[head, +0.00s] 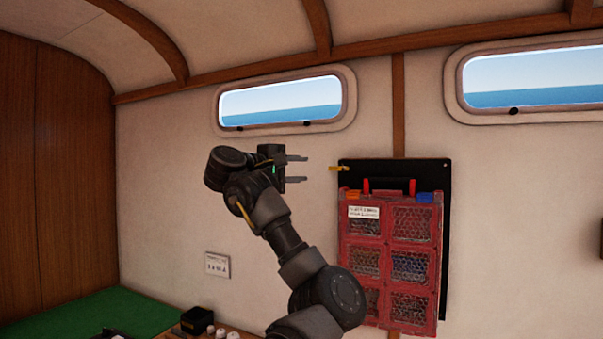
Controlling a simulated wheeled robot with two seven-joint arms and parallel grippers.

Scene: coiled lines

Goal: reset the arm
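My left arm (285,235) rises from the bottom middle and bends at its raised wrist. My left gripper (300,169) points right, in front of the cream wall below the left window. Its two fingers are apart with nothing between them. A gap shows between the fingertips and the red rack to the right. My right gripper and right arm are not in view.
A red rack (389,194) with mesh-fronted compartments hangs on a black board (446,200). A yellow piece (339,169) sticks out at the board's upper left. A green surface (112,312) and a small black box (197,320) lie low at left.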

